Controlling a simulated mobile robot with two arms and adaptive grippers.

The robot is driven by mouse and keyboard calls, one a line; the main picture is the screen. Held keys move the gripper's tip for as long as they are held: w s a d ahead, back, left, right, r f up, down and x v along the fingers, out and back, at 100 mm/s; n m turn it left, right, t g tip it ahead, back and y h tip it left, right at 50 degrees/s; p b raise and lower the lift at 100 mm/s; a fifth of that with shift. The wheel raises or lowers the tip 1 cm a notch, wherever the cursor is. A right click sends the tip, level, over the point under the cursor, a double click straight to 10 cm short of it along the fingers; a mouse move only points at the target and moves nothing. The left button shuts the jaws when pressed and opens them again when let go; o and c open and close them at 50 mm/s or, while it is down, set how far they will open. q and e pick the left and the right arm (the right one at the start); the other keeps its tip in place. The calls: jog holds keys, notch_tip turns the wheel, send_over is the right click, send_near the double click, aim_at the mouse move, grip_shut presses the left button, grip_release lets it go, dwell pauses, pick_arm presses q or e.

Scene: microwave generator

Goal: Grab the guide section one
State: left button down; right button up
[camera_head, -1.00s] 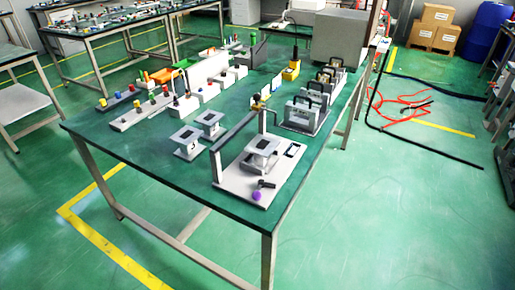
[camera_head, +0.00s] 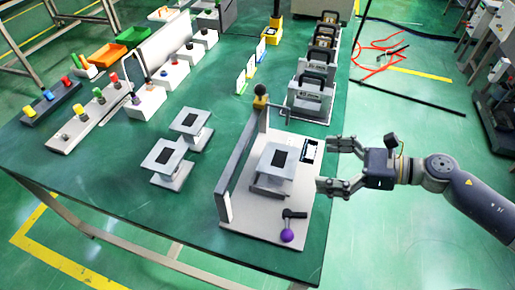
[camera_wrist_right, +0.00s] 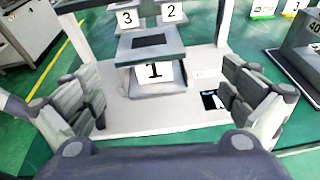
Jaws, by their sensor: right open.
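Guide section one, a grey-white block (camera_head: 280,160) with a dark rectangle on top, stands on the white base plate (camera_head: 252,222) of a fixture on the green table. In the right wrist view its side label "1" (camera_wrist_right: 155,72) faces me. My right gripper (camera_head: 330,166) is open and empty at the plate's right edge, its fingers spread toward the block but apart from it. In the right wrist view the block sits ahead, between the two fingers. My left gripper is not in view.
Two similar blocks, labelled "3" (camera_wrist_right: 127,19) and "2" (camera_wrist_right: 173,13), stand beyond. The fixture has a tall grey rail (camera_head: 243,155) and a purple-knobbed lever (camera_head: 287,235). Grey handled units (camera_head: 310,92) stand behind. The table's front left is clear.

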aim_at(278, 161)
jog(key=shift+s+a+r+n, duration=0.15)
jog(key=shift+a+n, duration=0.3)
jog(key=shift+n, duration=0.05)
jog(key=shift+a+g, duration=0.25)
jog(key=shift+g, duration=0.15)
jog(key=p+x, duration=0.1)
jog(key=x, duration=0.3)
jog(key=shift+r, duration=0.15)
jog(key=shift+a+p, duration=0.4)
jog(key=shift+a, duration=0.05)
jog(key=p+x, duration=0.2)
jog(key=x, duration=0.2)
jog(key=shift+a, duration=0.1)
jog(key=shift+w+a, duration=0.35)
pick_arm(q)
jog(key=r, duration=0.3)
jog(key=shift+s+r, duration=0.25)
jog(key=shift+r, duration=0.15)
pick_arm(e)
jog(key=shift+c, duration=1.3)
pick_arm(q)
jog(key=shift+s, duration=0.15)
pick_arm(e)
jog(key=c, duration=1.2)
